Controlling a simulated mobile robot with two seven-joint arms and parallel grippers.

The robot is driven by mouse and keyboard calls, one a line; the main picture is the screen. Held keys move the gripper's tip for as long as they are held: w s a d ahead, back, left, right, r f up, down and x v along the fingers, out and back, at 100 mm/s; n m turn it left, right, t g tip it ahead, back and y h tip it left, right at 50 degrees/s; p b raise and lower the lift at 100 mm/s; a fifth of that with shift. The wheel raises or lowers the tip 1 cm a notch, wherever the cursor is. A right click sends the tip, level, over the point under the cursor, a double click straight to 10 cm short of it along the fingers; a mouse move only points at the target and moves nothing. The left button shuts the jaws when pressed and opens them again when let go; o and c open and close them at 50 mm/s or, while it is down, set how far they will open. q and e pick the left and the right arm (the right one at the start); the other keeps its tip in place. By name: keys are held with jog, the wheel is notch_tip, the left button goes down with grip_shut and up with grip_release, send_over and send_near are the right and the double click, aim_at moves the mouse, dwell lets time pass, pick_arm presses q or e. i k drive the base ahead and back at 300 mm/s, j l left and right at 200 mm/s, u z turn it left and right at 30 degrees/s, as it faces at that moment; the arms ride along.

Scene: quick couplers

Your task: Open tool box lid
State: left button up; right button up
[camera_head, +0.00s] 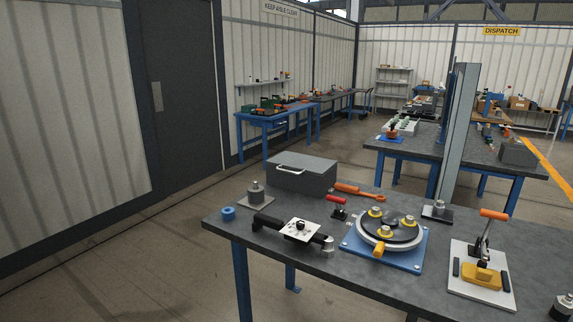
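A grey tool box (303,173) stands at the back left of the near workbench. Its lid (310,164) lies flat on top and looks shut. A light metal handle (291,169) sits toward the left of the lid, on the side facing me. Neither of my grippers is in view, and nothing touches the box.
The dark bench (350,270) also carries a grey weight on a plate (256,194), a blue ring (228,213), a black clamp with a white plate (300,229), a round fixture on a blue base (388,238), an orange tool (360,191) and a toggle clamp (482,270).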

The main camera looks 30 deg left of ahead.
aim_at(303, 163)
jog(key=i+j, duration=0.2)
jog(key=j, duration=0.2)
jog(key=i+j, duration=0.15)
jog(key=j, duration=0.25)
jog(key=i+j, duration=0.2)
jog(key=j, duration=0.15)
jog(key=i+j, duration=0.15)
jog(key=j, duration=0.25)
